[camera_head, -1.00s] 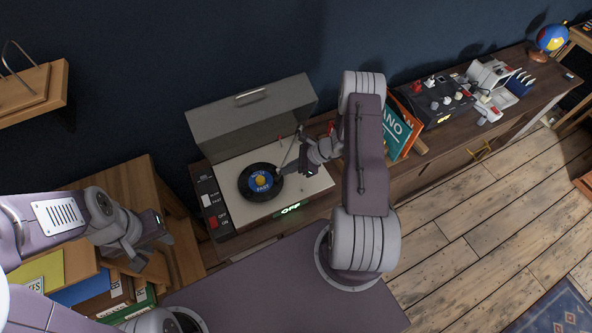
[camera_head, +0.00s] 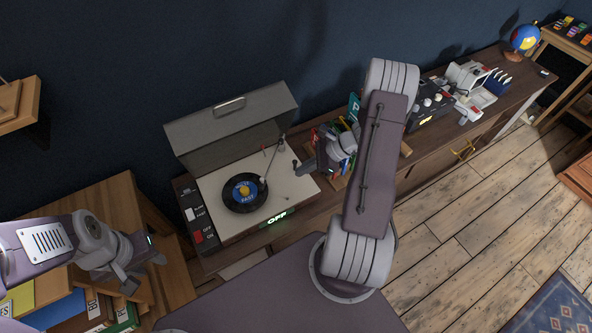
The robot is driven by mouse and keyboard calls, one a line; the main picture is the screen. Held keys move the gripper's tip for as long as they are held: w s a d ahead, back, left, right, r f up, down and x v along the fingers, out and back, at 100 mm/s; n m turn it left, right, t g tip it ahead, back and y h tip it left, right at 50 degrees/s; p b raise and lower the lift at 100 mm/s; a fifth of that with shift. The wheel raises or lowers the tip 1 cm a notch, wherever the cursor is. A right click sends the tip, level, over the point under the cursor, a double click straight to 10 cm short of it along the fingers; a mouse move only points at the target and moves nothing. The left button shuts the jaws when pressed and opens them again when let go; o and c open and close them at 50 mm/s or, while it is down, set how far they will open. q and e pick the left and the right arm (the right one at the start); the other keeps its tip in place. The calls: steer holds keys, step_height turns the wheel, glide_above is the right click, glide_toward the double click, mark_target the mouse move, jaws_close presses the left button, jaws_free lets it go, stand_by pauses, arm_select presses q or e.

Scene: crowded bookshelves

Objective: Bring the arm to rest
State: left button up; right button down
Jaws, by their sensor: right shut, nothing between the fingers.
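My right arm reaches up over the sideboard and bends left at its top. My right gripper (camera_head: 306,169) is shut and empty, just off the right edge of the record player (camera_head: 213,193). The record player's grey lid (camera_head: 232,126) is open. A black record with a blue label (camera_head: 244,192) lies on it, and its front display (camera_head: 277,219) reads OFF in green. The tonearm (camera_head: 272,161) stands right of the record. My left gripper (camera_head: 142,274) is at the lower left, its fingers apart and empty, above a wooden shelf unit.
Books and small coloured items (camera_head: 339,128) stand behind my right wrist, partly hidden. Farther right are a black device (camera_head: 428,103), a white machine (camera_head: 468,80) and a globe (camera_head: 525,38). Books (camera_head: 57,309) fill the lower left.

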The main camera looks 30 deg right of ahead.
steer(key=w+a+r+n+g+b, duration=0.1)
steer(key=a+r+n+g, duration=0.1)
steer(key=a+r+n, duration=0.4)
steer(key=a+r+n+g+b, duration=0.1)
steer(key=a+r+n, duration=0.2)
steer(key=a, duration=0.5)
steer(key=s+a+r+n+g+h, duration=0.1)
steer(key=s+a+r+n+h, duration=0.2)
steer(key=s+n, duration=0.5)
steer(key=s+d+f+n+h, duration=0.2)
steer(key=s+d+n+h, duration=0.1)
steer(key=n, duration=0.4)
steer(key=shift+s+d+t+h, duration=0.4)
steer(key=shift+d+h, duration=0.2)
steer(key=shift+d, duration=0.55)
